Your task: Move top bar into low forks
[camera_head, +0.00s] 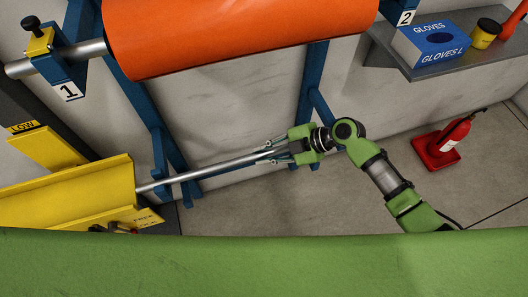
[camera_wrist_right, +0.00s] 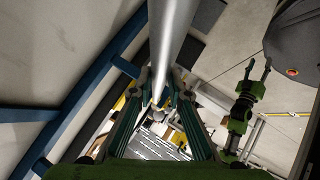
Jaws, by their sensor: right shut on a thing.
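A bare silver bar (camera_head: 215,169) slants low across the blue frame, its left end meeting the yellow guard, where the tip is hidden. My right gripper (camera_head: 270,150) is shut on its right end; in the right wrist view, the bar (camera_wrist_right: 174,40) runs between the fingers (camera_wrist_right: 162,95). Low blue supports (camera_head: 188,187) stand beside the bar; I cannot tell whether it rests in them. Another silver bar (camera_head: 90,48) carries an orange roll (camera_head: 240,30) at the upper blue holders marked 1 and 2. My left gripper (camera_wrist_right: 259,72) shows open and empty in the right wrist view.
The yellow guard (camera_head: 75,195) with a LOW sign (camera_head: 24,126) stands at left. A shelf (camera_head: 440,65) with a gloves box (camera_head: 432,42) is at upper right. A fire extinguisher (camera_head: 452,135) stands on the right floor. My green body fills the bottom.

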